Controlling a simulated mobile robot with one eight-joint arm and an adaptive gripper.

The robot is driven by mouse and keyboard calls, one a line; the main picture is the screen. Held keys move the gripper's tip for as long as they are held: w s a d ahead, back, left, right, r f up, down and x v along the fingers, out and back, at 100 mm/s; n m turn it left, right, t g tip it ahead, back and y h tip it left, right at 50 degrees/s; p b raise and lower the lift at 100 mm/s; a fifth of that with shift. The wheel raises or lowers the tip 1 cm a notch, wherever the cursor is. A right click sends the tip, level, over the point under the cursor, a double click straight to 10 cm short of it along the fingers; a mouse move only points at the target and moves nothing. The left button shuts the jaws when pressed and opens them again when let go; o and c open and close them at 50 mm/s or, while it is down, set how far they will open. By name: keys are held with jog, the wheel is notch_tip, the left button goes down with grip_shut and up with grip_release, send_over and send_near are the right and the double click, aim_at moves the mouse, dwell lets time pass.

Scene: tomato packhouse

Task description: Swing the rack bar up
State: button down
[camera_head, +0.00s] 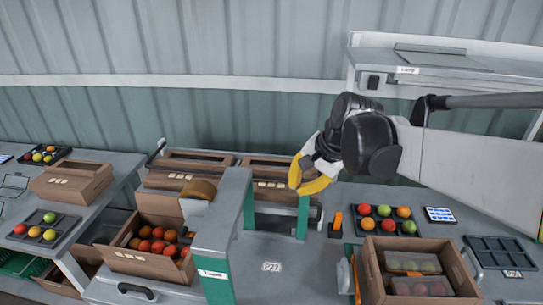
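The rack holds brown cartons, one on the left (190,160) and one on the right (268,164), against the back wall. A thin grey bar (291,197) runs low across the front of the rack and seems to be the rack bar. A dark-tipped lever (155,152) rises at the rack's left end. My gripper (302,172), with yellow and white fingers, hangs in front of the right carton, near the bar's right end. The fingers overlap the carton in the picture. I cannot tell whether they touch the bar or how far they are apart.
A grey-topped green post frame (222,215) stands in front of the rack. A carton of tomatoes (118,262) is at its left, another carton (370,290) at the right front. Tomato trays (357,228) lie on the right bench. A grey shelf (440,58) is behind my arm.

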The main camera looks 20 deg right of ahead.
jog(key=w+d+f+m+y, duration=0.1)
jog(key=w+d+f+m, duration=0.1)
jog(key=d, duration=0.5)
jog(key=w+d+f+m+y, duration=0.1)
jog(key=w+d+f+m, duration=0.2)
jog(key=d+m, duration=0.3)
jog(key=w+d+f+m+t+y, duration=0.1)
jog(key=w+d+f+m+y, duration=0.1)
jog(key=d, duration=0.7)
notch_tip(320, 180, down, 2)
jog(key=shift+w+d+f+m+b, duration=0.15)
jog(key=shift+w+m+b, duration=0.25)
jog(key=shift+w+m, duration=0.4)
jog(key=shift+s, duration=0.15)
jog(key=b+x, duration=0.3)
jog(key=x, duration=0.7)
